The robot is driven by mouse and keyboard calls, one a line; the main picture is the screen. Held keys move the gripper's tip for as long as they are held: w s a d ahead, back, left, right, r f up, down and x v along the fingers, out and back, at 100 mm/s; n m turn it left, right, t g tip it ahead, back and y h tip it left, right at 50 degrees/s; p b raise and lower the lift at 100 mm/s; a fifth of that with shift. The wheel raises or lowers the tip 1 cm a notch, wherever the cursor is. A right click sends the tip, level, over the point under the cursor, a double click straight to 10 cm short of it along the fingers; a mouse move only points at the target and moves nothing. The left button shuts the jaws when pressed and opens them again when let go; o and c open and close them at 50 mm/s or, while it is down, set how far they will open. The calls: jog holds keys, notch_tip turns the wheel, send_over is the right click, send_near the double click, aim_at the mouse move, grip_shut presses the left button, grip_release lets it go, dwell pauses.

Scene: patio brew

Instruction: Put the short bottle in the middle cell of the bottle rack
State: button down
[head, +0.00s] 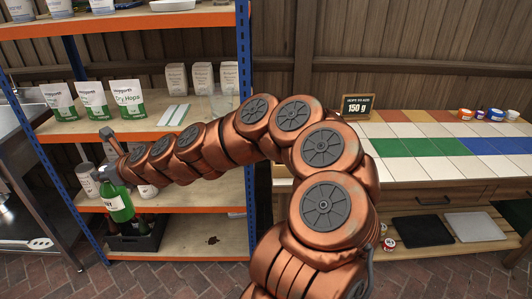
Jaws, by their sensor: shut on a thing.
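A green bottle with a white label (119,204) hangs roughly upright at the left in the head view. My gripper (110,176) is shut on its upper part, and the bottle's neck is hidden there. The dark bottle rack (150,243) stands on a low shelf just below and to the right of the bottle. Dark bottles show in the rack. The bottle's base appears near or above the rack's back left part; I cannot tell whether they touch. The middle cell is not clearly visible.
The rack's shelf (205,236) is clear to the right. A wooden shelf (212,197) above it holds white tubs behind my arm. A blue upright post (62,190) stands close at the left. Hop pouches (128,97) stand on a higher shelf. A tiled table (420,170) is at the right.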

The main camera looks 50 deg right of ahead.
notch_tip(320, 180, down, 5)
jog(key=b, duration=0.4)
jog(key=shift+d, duration=0.1)
jog(key=shift+w+d+r, duration=0.1)
jog(key=shift+r, duration=0.35)
jog(key=shift+f, duration=0.2)
jog(key=shift+s+d+r+m+t+h, duration=0.15)
jog(key=shift+s+d+r+m+h, duration=0.2)
jog(key=shift+d, duration=0.2)
jog(key=shift+s+d+r+m+t+h, duration=0.15)
jog(key=shift+s+d+m+h, duration=0.1)
jog(key=shift+s+d+h, duration=0.2)
jog(key=s+d+r+m+g+h, duration=0.5)
jog(key=s+d+m, duration=0.3)
jog(key=d, duration=0.8)
jog(key=s+d+r+m+g+h, duration=0.5)
jog(key=s+d+r+m+g, duration=0.1)
jog(key=d, duration=1)
jog(key=s+d+r+m+g+h, duration=0.4)
jog(key=s+d+r+m+g, duration=0.2)
jog(key=s+d+m, duration=0.5)
jog(key=shift+s+d+r+g+h, duration=0.4)
jog(key=shift+d+g, duration=0.7)
jog(key=shift+d, duration=1.35)
